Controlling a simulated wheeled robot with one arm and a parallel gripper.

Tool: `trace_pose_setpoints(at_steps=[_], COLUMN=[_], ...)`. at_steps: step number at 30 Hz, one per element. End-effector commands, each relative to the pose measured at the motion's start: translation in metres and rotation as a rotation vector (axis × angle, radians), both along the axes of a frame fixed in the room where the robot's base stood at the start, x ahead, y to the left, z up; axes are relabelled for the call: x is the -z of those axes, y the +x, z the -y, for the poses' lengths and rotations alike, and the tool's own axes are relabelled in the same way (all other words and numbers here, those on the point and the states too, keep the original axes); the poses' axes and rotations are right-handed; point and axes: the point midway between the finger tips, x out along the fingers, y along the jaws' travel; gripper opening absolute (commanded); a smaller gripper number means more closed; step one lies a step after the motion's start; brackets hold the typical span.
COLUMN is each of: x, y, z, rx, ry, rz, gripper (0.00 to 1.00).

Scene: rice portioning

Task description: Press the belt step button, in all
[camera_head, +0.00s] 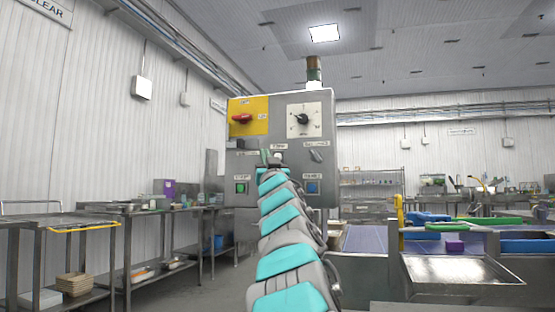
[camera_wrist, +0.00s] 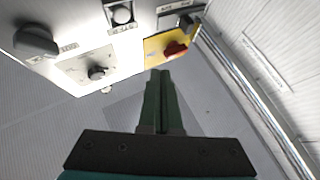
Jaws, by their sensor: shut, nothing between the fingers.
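The control panel (camera_head: 270,182) is a grey box with several buttons and knobs; its labels are too small to read surely, so I cannot tell which is the belt step button. A green button (camera_head: 240,188) sits low on the left and a blue button (camera_head: 312,187) low on the right. A pale square-framed button (camera_head: 278,155) is in the middle row; it also shows in the wrist view (camera_wrist: 122,14). My gripper (camera_head: 266,157) is shut and empty in front of the panel's middle; in the wrist view its green fingers (camera_wrist: 160,76) appear near the yellow plate's edge. Contact cannot be told.
A red switch (camera_head: 241,118) on a yellow plate and a black dial (camera_head: 303,119) are above. A selector knob (camera_head: 317,155) is right of the pale button. Steel tables (camera_head: 130,225) stand left; a conveyor (camera_head: 365,240) and steel tray (camera_head: 460,270) lie right.

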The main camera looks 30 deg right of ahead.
Motion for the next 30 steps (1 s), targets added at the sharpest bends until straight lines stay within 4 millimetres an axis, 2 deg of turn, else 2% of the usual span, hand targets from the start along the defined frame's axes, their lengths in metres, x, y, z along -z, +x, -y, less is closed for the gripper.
trace_pose_setpoints(at_steps=[8, 18, 30], x=[0.000, 0.000, -0.001], y=[0.004, 0.029, 0.053], z=[0.006, 0.036, 0.063], rx=[0.002, 0.003, 0.000], ry=[0.002, 0.004, 0.006], rz=[-0.001, -0.002, -0.001], gripper=[0.00, 0.00, 0.00])
